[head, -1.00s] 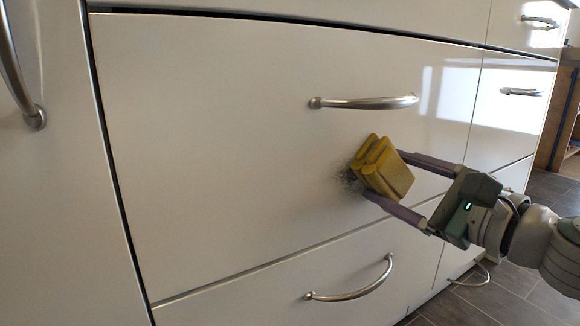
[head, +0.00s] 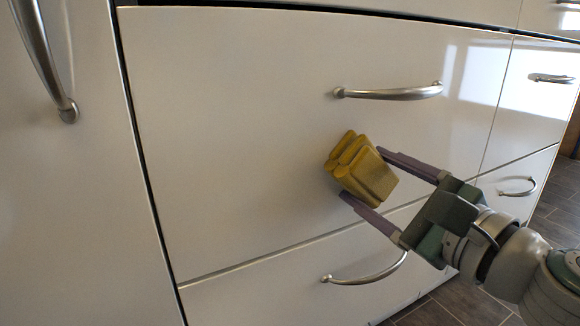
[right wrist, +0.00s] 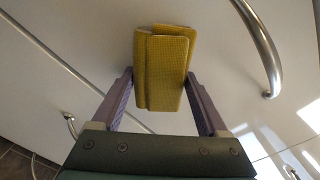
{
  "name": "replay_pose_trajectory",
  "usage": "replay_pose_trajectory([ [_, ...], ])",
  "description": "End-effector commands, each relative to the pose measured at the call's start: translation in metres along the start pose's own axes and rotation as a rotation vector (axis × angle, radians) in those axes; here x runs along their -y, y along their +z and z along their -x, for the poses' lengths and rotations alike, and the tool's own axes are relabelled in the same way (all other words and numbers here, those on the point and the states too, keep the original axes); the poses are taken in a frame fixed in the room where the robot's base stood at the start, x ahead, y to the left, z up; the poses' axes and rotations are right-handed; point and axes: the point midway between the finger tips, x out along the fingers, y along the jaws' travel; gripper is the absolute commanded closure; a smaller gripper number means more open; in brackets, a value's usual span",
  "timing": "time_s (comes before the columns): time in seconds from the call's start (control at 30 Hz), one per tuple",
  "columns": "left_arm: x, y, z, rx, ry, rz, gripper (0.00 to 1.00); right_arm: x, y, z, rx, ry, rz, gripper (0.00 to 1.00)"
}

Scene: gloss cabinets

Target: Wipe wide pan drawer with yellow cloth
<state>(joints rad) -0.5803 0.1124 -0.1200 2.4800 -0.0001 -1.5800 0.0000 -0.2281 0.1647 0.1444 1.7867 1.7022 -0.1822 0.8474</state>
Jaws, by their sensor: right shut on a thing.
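The wide pan drawer (head: 230,130) is a glossy white front with a curved metal handle (head: 390,93). It looks shut. My right gripper (head: 361,172) is shut on the folded yellow cloth (head: 358,165), below the handle. The cloth appears to be against the drawer front, though exact contact cannot be told. In the right wrist view the cloth (right wrist: 163,70) sits between the two purple fingers. No dark smudge shows on the visible drawer front; the area behind the cloth is hidden. My left gripper is not in view.
A lower drawer with its own handle (head: 365,270) lies below. A door with a vertical handle (head: 45,60) stands at the left. Further drawers with handles (head: 551,78) are at the right. Dark tiled floor (head: 440,305) shows at lower right.

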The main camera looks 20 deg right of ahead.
Motion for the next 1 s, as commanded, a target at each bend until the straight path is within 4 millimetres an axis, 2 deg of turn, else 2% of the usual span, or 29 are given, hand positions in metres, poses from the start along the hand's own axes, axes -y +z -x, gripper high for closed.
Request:
replay_pose_trajectory([
  [0.43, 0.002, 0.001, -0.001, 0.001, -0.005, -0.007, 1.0, -0.003, 0.002, 0.004, 0.0, 0.0, 0.001, 0.68],
  [0.8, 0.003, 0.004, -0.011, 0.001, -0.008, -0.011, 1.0, -0.004, 0.001, 0.044, -0.001, 0.0, 0.0, 0.68],
  [1.0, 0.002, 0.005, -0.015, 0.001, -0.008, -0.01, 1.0, -0.003, 0.002, 0.059, 0.0, -0.001, 0.0, 0.68],
])
